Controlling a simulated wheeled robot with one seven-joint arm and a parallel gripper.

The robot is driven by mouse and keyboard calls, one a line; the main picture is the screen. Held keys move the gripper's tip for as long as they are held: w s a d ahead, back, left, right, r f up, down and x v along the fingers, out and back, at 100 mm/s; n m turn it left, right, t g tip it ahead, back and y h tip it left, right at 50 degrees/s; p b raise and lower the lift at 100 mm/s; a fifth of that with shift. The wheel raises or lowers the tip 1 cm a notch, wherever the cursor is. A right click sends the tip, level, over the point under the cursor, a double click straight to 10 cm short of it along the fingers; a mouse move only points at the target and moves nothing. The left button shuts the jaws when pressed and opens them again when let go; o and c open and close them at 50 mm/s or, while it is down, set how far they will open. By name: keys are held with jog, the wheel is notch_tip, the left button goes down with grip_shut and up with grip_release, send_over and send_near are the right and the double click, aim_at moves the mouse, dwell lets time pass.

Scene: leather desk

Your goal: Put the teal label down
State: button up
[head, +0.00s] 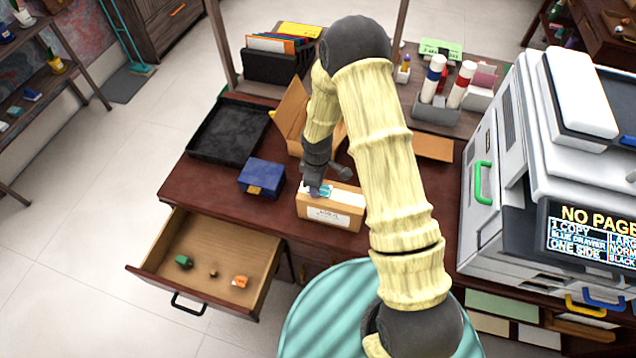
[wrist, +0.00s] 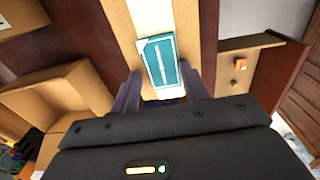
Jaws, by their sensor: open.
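The teal label (wrist: 163,62) lies flat on top of a closed cardboard box in the wrist view, just beyond my fingertips. In the head view a small part of the teal label (head: 323,191) shows on the top of that box (head: 333,212), close to my gripper. My gripper (head: 316,190) is open and low over the left part of the box top. In the wrist view the two purple fingers of my gripper (wrist: 160,92) stand apart, one on each side of the near end of the label. The head view is too small to tell whether the fingers touch the box.
A blue box (head: 262,177) stands left of the cardboard box, with a black tray (head: 229,131) behind it. An open carton (head: 292,110) is behind my gripper. A drawer (head: 205,262) with several small items hangs open at front left. A large printer (head: 540,190) fills the right.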

jog(key=shift+s+f+g, duration=0.3)
jog(key=shift+s+f, duration=0.4)
jog(key=shift+f, duration=0.05)
jog(key=shift+w+a+r+p, duration=0.1)
jog(key=shift+w+r+p, duration=0.05)
jog(key=shift+r+p, duration=0.55)
jog(key=shift+w+a+r+b, duration=0.1)
jog(key=shift+w+b, duration=0.15)
jog(key=shift+b, duration=0.2)
notch_tip(320, 180, up, 12)
jog(key=b, duration=0.2)
jog(key=s+d+r+m+t, duration=0.2)
jog(key=s+d+r+m, duration=0.8)
jog(key=s+m, duration=0.3)
jog(key=shift+s+r+m+t, duration=0.3)
jog(key=shift+s+r, duration=0.2)
jog(key=shift+s, duration=0.05)
